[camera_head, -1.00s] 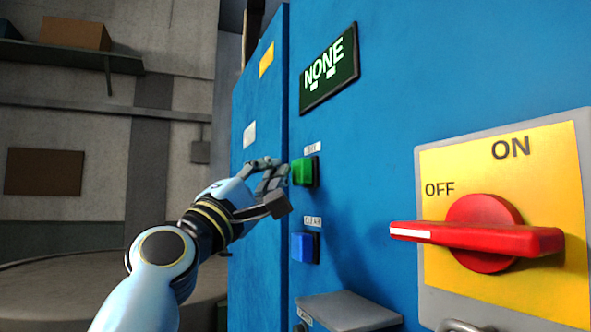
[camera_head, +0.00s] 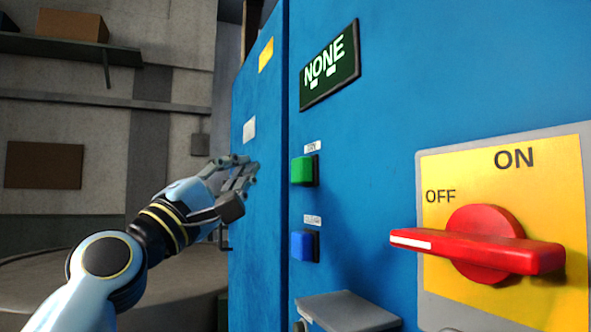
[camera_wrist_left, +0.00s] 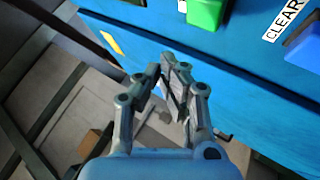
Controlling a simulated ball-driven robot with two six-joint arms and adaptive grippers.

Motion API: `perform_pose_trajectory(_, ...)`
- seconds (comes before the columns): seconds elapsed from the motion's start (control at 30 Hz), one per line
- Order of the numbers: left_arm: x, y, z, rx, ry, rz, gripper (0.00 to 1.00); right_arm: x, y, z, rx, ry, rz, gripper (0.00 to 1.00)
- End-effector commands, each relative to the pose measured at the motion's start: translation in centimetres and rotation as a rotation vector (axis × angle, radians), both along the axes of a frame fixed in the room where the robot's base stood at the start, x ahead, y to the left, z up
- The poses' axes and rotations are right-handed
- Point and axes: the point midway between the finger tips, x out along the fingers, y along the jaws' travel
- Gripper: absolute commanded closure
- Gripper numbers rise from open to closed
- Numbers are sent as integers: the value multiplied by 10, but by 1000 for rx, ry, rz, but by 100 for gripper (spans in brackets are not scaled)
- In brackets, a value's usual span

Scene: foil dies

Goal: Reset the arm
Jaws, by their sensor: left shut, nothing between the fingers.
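My left gripper (camera_head: 246,172) is in front of the blue cabinet, apart from it in the head view and to the left of the green button (camera_head: 302,171). Its fingers are together and hold nothing; they also show in the left wrist view (camera_wrist_left: 166,72). The green button shows at the top of the wrist view (camera_wrist_left: 206,12). The blue button (camera_head: 302,245) sits below the green one. My right gripper is not in view.
The blue cabinet (camera_head: 380,150) fills the right side. Its dark display (camera_head: 329,66) reads NONE. A red rotary handle (camera_head: 480,245) lies level on a yellow OFF/ON plate (camera_head: 560,180). A grey ledge (camera_head: 350,309) juts out below the buttons. A shelf with a brown box (camera_head: 72,25) is at upper left.

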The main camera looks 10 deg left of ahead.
Motion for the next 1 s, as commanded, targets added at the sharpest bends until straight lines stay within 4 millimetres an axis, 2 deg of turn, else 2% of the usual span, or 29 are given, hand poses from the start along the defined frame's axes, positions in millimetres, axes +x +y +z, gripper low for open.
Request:
perform_pose_trajectory(0.57, 0, 0, -1, 0, 1, 0, 100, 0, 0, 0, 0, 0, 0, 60)
perform_pose_trajectory(0.67, 0, 0, -17, 1, 20, 1, 100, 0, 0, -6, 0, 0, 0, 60)
perform_pose_trajectory(0.77, 3, 1, -63, 5, 83, 1, 100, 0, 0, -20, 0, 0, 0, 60)
perform_pose_trajectory(0.87, 17, 3, -134, 27, 201, 17, 100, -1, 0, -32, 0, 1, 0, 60)
perform_pose_trajectory(0.9, 22, 5, -168, 42, 255, 28, 100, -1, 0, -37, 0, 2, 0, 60)
perform_pose_trajectory(0.97, 28, 8, -219, 77, 335, 50, 100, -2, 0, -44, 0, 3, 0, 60)
perform_pose_trajectory(1.0, 30, 10, -253, 104, 387, 66, 100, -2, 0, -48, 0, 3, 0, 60)
